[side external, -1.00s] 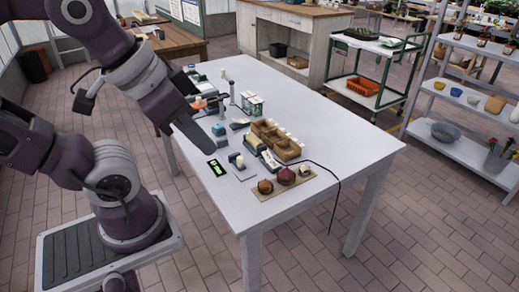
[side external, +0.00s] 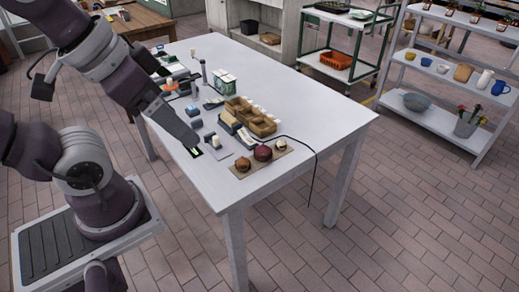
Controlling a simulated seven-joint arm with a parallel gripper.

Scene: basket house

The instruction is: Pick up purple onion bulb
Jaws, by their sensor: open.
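The purple onion bulb (side external: 263,153) is a round dark red-purple thing. It sits on a thin tan board (side external: 258,168) near the front right corner of the white table. A brown-orange bulb (side external: 243,164) lies just left of it, and a small pale and brown item (side external: 280,145) lies just right of it. My gripper (side external: 191,142) comes down from the upper left over the table's left edge. It is open, apart from the onion and to its left. The view is too coarse to show the fingers clearly. Nothing shows held.
A lit green display (side external: 194,152) lies by my gripper's tip, partly hidden. A small white cylinder (side external: 216,142) on a grey plate, a tan block (side external: 229,121) and brown compartment boxes (side external: 250,117) stand nearby. A dark cable (side external: 316,165) hangs over the right edge. The table's right side (side external: 300,108) is clear.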

